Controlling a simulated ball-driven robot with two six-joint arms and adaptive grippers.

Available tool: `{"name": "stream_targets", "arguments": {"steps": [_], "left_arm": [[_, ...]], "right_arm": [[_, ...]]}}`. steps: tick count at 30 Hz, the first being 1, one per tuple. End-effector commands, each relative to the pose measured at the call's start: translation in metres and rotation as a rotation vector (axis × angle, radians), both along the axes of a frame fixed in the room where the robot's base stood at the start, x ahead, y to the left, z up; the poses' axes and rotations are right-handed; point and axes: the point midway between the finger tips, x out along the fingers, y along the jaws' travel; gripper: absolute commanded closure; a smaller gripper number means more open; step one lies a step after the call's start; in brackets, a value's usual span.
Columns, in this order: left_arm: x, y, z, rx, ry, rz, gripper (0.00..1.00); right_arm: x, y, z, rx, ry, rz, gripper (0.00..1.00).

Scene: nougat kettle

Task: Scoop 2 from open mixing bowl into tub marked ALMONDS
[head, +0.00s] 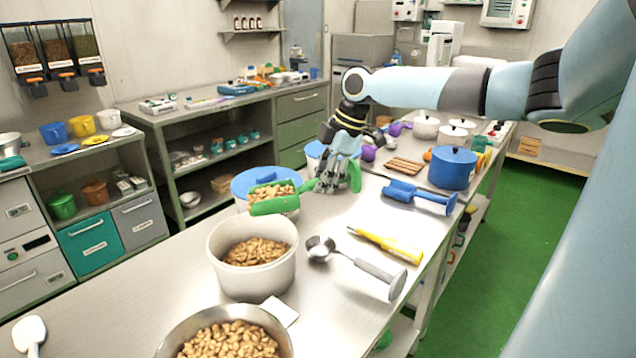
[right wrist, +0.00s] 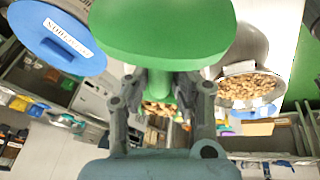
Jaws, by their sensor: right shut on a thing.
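My right gripper (head: 330,188) is shut on the handle of a green scoop (head: 272,205) that carries light-brown nuts. The scoop is raised behind the white tub's rear rim, in front of a blue-lidded tub. In the right wrist view the scoop (right wrist: 165,35) hides much of the scene above the fingers (right wrist: 160,92). The open white tub (head: 252,283) holds brown nuts; no label on it shows. A metal bowl (head: 180,336) full of paler nuts stands at the front, cut by the picture's bottom edge. I cannot read ALMONDS on any tub. My left gripper is out of view.
Blue-lidded tubs (head: 243,178) stand behind the scoop. A metal ladle (head: 321,248), yellow tool (head: 385,245), blue scoop (head: 418,195) and blue pot (head: 453,170) lie or stand right. A white card (head: 281,311) lies by the tub. The counter's left front is mostly bare.

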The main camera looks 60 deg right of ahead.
Motion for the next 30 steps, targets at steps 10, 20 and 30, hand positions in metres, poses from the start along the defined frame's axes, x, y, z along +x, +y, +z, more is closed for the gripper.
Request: {"name": "stream_targets", "arguments": {"steps": [10, 20, 30], "left_arm": [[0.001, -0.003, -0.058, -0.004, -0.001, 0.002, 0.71], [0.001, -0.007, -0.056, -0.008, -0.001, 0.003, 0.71], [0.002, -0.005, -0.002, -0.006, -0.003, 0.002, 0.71]], "right_arm": [[0.010, 0.010, -0.008, -0.133, 0.107, 0.003, 1.00], [0.032, 0.037, 0.026, -0.333, 0.292, 0.002, 1.00], [0.043, 0.049, 0.043, -0.450, 0.399, -0.001, 1.00]]}}
